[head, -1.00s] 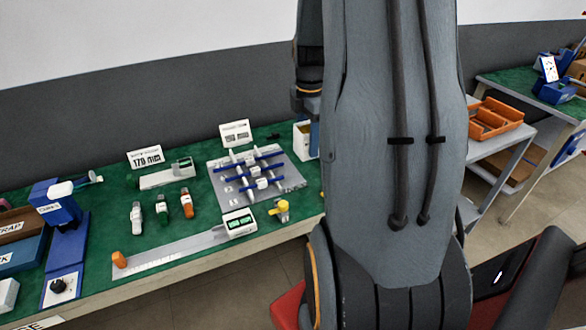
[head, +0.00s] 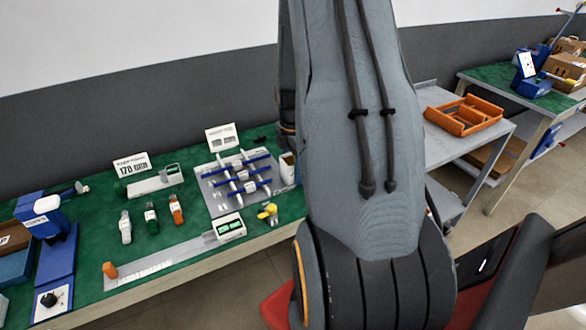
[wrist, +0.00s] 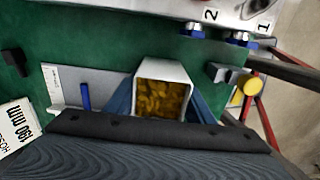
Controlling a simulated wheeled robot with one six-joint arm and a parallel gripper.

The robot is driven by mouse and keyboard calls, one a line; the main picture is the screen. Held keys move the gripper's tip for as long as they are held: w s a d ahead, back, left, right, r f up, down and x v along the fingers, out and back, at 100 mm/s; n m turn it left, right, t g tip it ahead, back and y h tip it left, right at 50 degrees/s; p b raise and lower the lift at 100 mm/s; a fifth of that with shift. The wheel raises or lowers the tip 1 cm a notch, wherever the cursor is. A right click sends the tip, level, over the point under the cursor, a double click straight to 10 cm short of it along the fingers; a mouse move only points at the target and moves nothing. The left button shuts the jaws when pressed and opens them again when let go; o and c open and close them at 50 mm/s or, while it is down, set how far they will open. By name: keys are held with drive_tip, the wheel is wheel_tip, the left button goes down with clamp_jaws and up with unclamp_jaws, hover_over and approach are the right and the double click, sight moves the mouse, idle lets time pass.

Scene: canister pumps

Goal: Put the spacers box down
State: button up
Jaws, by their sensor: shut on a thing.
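The spacers box (wrist: 183,73) is a white open-topped square box with yellow-brown pieces inside, in the middle of the wrist view. My gripper (wrist: 163,98) is shut on it, with a blue finger on either side. In the head view a white box with a brownish inside, apparently the same one, shows partly (head: 288,170) beside my arm, at the right end of the grey fixture plate. My arm hides the gripper there. I cannot tell whether the box's base touches the green bench top (head: 190,258).
The grey plate with blue bars (head: 212,197) lies close left of the box. A yellow part (head: 268,213) stands near the bench's front edge; a yellow round part (wrist: 250,85) shows in the wrist view. An orange tray (head: 463,126) is on the grey cart right of my arm.

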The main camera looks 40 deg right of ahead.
drive_tip(key=o, duration=1.3)
drive_tip(key=shift+f, duration=0.1)
drive_tip(key=shift+c, duration=0.2)
wheel_tip(320, 180, up, 12)
drive_tip(key=shift+r+b, duration=0.15)
drive_tip(key=shift+b, duration=1)
drive_tip(key=s+a+m, duration=0.3)
drive_tip(key=a+m, duration=0.2)
drive_tip(key=a, duration=0.4)
drive_tip(key=s+a+m, duration=0.3)
drive_tip(key=a+m, duration=0.2)
drive_tip(key=a, duration=0.5)
drive_tip(key=s+a+f+m, duration=0.1)
drive_tip(key=s+a+m, duration=0.2)
drive_tip(key=a, duration=0.6)
drive_tip(key=shift+s+a+m+t, duration=0.2)
drive_tip(key=shift+m+t, duration=0.2)
drive_tip(key=shift+m, duration=0.8)
drive_tip(key=shift+f, duration=0.1)
